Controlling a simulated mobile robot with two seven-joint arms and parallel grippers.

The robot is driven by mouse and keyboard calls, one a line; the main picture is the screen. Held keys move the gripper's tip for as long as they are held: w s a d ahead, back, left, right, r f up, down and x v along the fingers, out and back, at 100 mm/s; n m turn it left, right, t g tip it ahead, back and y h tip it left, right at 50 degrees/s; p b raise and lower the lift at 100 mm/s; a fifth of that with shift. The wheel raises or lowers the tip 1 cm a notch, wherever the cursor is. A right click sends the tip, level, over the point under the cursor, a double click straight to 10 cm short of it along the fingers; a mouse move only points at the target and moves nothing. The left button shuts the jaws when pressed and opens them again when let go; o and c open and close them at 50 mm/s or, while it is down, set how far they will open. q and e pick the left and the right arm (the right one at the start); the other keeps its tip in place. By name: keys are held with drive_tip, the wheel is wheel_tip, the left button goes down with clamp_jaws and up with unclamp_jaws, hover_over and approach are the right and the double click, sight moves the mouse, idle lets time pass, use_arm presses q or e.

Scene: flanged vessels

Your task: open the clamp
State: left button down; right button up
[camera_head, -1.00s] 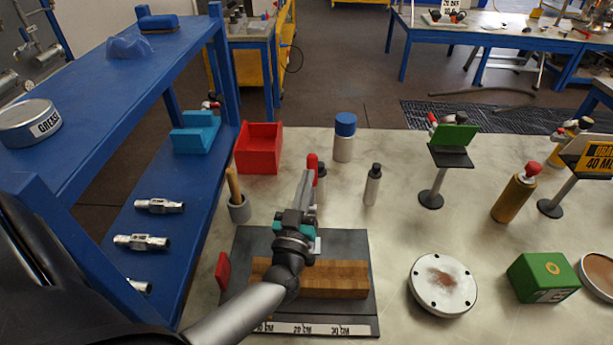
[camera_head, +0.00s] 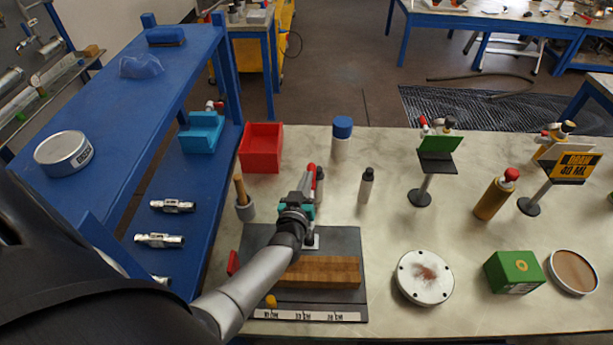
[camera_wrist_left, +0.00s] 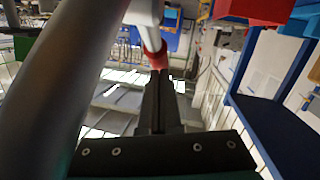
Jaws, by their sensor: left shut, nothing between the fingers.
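The clamp's red handle grip (camera_head: 319,174) stands up behind my left gripper in the head view; its lower part is mostly hidden by my gripper and wrist. A pale metal base piece (camera_head: 312,242) shows on the dark plate (camera_head: 346,240). My left gripper (camera_head: 308,180) is shut and empty, its fingers pointing away beside the handle. In the left wrist view the shut fingers (camera_wrist_left: 160,85) lie just below the red grip (camera_wrist_left: 156,57) with its pale metal arm. I cannot tell whether they touch. My right gripper is not in view.
A wooden block (camera_head: 325,271) lies on the plate. A small bottle (camera_head: 366,187), a blue-capped bottle (camera_head: 342,140) and a red bin (camera_head: 261,148) stand beyond. A blue shelf (camera_head: 185,225) borders the left. A white flanged disc (camera_head: 424,279) lies to the right.

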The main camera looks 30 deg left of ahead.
use_arm(q)
drive_tip(key=shift+w+a, duration=0.15)
drive_tip(key=shift+w, duration=0.1)
drive_tip(key=shift+w+a+f+g+p, duration=0.15)
drive_tip(key=shift+w+f+g+p, duration=0.25)
drive_tip(key=shift+g, duration=0.2)
drive_tip(key=shift+w+a+f, duration=0.15)
drive_tip(key=shift+a+f, duration=0.05)
drive_tip(key=shift+f, duration=0.3)
drive_tip(key=shift+d+f+h, duration=0.1)
drive_tip(key=shift+h, duration=0.3)
